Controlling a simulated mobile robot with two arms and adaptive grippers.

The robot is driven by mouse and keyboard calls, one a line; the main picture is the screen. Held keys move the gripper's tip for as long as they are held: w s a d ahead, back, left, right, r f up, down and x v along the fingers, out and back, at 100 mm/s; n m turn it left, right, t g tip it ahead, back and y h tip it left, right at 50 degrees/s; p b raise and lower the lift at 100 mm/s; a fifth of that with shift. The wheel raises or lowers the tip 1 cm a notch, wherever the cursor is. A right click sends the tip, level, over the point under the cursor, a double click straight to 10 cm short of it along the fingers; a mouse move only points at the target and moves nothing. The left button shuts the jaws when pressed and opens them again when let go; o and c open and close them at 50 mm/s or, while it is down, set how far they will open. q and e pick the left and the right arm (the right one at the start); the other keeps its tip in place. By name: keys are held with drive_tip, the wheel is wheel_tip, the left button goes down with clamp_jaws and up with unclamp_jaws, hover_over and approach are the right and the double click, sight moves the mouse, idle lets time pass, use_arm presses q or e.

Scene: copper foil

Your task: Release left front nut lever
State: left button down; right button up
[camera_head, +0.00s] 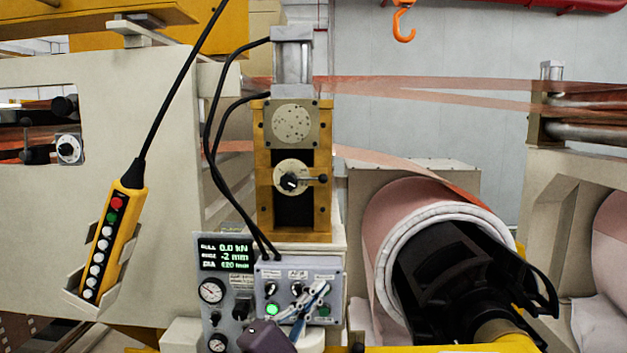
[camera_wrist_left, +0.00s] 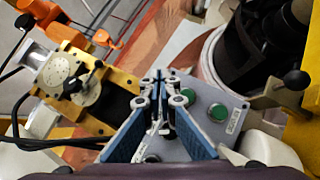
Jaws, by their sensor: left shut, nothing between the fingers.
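My left gripper (camera_head: 318,290) reaches up from the bottom over the front of a grey control box (camera_head: 262,268). In the left wrist view its blue fingers (camera_wrist_left: 160,78) are shut and empty over the box face (camera_wrist_left: 205,140). The box carries small black switches (camera_head: 270,289) and green buttons (camera_head: 271,309); the fingers hide part of its right side. A lever with a black ball knob (camera_wrist_left: 296,80) shows at the right in the wrist view, apart from the fingers. I cannot tell which lever is the nut lever. My right gripper is not in view.
A yellow stand (camera_head: 264,205) with a black dial knob (camera_head: 290,181) rises behind the box. A gauge panel (camera_head: 240,290) stands at left. A copper foil roll (camera_head: 385,212) with a black core is at right. A yellow pendant (camera_head: 122,225) and black hoses (camera_head: 210,130) are near.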

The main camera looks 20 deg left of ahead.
sight(306, 178)
use_arm(q)
drive_tip(key=w+a+r+n+t+y, duration=0.2)
drive_tip(key=a+r+n+t+y, duration=0.1)
drive_tip(key=a+r+n, duration=0.4)
drive_tip(key=shift+w+a+r+n+y, duration=0.15)
drive_tip(key=shift+a+r+n+y, duration=0.2)
drive_tip(key=shift+r+n+y, duration=0.35)
drive_tip(key=shift+r, duration=0.1)
drive_tip(key=p+x, duration=0.1)
drive_tip(key=x, duration=0.3)
drive_tip(key=p+x, duration=0.1)
drive_tip(key=x, duration=0.3)
drive_tip(key=s+d+r+x, duration=0.1)
drive_tip(key=x, duration=0.3)
drive_tip(key=shift+w+r+p, duration=0.15)
drive_tip(key=shift+r+p, duration=0.05)
drive_tip(key=shift+p, duration=0.2)
drive_tip(key=shift+d+r+p, duration=0.35)
drive_tip(key=shift+d+r, duration=0.05)
drive_tip(key=shift+w, duration=0.1)
